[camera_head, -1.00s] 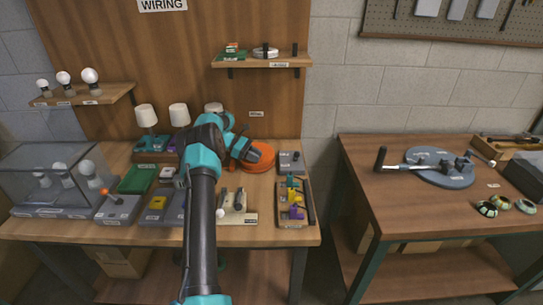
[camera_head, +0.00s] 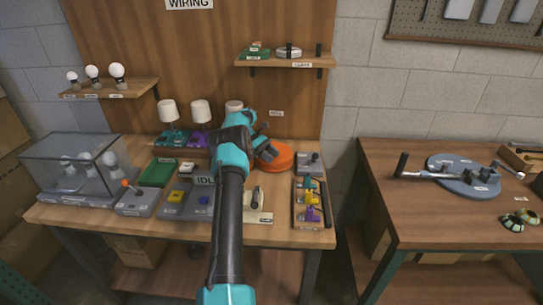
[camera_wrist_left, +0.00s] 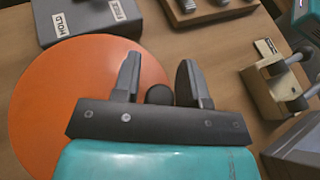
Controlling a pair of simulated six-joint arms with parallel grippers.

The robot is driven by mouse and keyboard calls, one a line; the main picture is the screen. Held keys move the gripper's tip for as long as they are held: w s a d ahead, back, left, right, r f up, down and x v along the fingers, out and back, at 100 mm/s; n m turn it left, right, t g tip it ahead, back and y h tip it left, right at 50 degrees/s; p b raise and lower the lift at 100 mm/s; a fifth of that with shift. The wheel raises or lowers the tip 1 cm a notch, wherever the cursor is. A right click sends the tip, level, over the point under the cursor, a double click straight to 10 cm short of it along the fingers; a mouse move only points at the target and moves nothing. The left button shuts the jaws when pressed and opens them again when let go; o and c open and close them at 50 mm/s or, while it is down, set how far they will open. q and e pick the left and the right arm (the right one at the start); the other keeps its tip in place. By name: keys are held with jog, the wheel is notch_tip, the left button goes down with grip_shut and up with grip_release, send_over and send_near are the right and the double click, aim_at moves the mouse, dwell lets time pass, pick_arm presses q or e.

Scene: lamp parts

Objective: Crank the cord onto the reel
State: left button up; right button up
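The orange reel (camera_head: 283,158) lies flat near the back right of the left workbench. It fills the left of the left wrist view as a broad orange disc (camera_wrist_left: 50,105). My left gripper (camera_head: 266,142) is over the reel. In the wrist view its two fingers (camera_wrist_left: 160,65) stand apart, with a dark rounded knob (camera_wrist_left: 159,95) between them. I cannot tell whether either finger touches the knob. The knob's lower part is hidden by the gripper body. I cannot make out the cord. My right gripper is not in view.
A grey box (camera_wrist_left: 85,18) labelled HOLD and FREE stands beside the reel. A tray of coloured parts (camera_head: 312,205) and a board with a lever (camera_head: 262,214) lie nearer the front. Lamps (camera_head: 201,112) stand behind. A second bench (camera_head: 425,220) stands right.

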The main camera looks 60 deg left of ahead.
pick_arm(q)
jog(key=shift+o, duration=0.9)
jog(key=shift+r, duration=0.15)
notch_tip(320, 180, up, 4)
jog(key=shift+f, duration=0.2)
jog(key=shift+s+d+f, duration=0.1)
jog(key=shift+s+d, duration=0.25)
jog(key=shift+d, duration=0.1)
jog(key=s+d+r, duration=0.1)
jog(key=s+d, duration=0.7)
jog(key=d, duration=0.4)
jog(key=shift+d+r, duration=0.15)
jog(key=shift+d, duration=0.1)
jog(key=shift+c, duration=0.2)
